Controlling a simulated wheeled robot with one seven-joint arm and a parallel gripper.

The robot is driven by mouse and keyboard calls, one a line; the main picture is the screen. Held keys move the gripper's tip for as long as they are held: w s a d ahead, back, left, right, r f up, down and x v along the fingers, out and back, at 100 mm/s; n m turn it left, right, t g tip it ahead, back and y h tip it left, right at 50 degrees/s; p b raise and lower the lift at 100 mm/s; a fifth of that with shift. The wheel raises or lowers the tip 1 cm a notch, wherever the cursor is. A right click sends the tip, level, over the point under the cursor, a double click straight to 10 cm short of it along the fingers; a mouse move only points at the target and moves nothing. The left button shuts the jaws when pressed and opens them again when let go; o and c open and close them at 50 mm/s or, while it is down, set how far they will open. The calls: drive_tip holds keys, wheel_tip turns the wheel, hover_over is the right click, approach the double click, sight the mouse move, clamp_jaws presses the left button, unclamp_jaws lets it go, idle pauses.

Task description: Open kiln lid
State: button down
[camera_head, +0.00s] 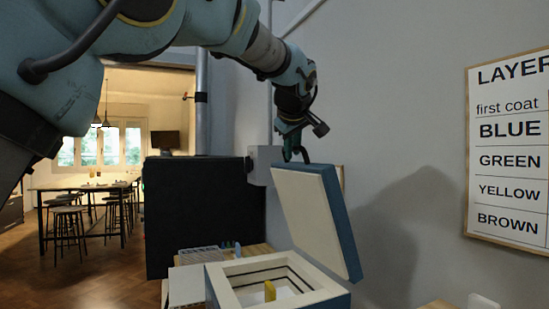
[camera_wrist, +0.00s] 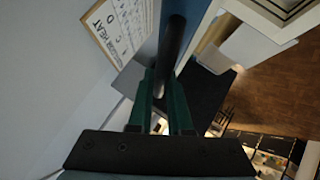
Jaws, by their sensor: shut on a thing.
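The kiln (camera_head: 222,292) is a blue box with a pale lining, low in the head view. Its lid (camera_head: 308,215), pale inside with a blue edge, stands raised and steeply tilted above the kiln's right side, so the chamber is open. My gripper (camera_head: 298,150) is at the lid's top edge, shut on the dark lid handle (camera_wrist: 173,45). In the wrist view the green fingers (camera_wrist: 163,92) close around this dark bar. A small yellow piece (camera_head: 270,291) stands inside the kiln. The kiln's front bottom is cut off by the frame.
A large black box (camera_head: 200,215) stands left of the lid. A grey rack (camera_head: 201,256) sits beside the kiln. The wall with a lettered board (camera_head: 509,150) is close on the right. Floor and a table with stools (camera_head: 85,188) lie far left.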

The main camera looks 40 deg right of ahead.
drive_tip(key=shift+s+d+r+p, duration=0.2)
drive_tip(key=shift+s+d, duration=0.1)
drive_tip(key=shift+d, duration=0.45)
drive_tip(key=shift+s+d+r+p, duration=0.1)
drive_tip(key=shift+s+d+p, duration=0.15)
drive_tip(key=shift+d, duration=0.55)
drive_tip(key=shift+s+d+r+p, duration=0.15)
drive_tip(key=shift+s+d, duration=0.2)
drive_tip(key=shift+d, duration=0.4)
drive_tip(key=c, duration=0.9)
unclamp_jaws()
drive_tip(key=shift+o, duration=0.2)
drive_tip(key=shift+a, duration=0.1)
drive_tip(key=b+v, duration=0.4)
drive_tip(key=v, duration=0.6)
drive_tip(key=shift+s+a+r, duration=0.2)
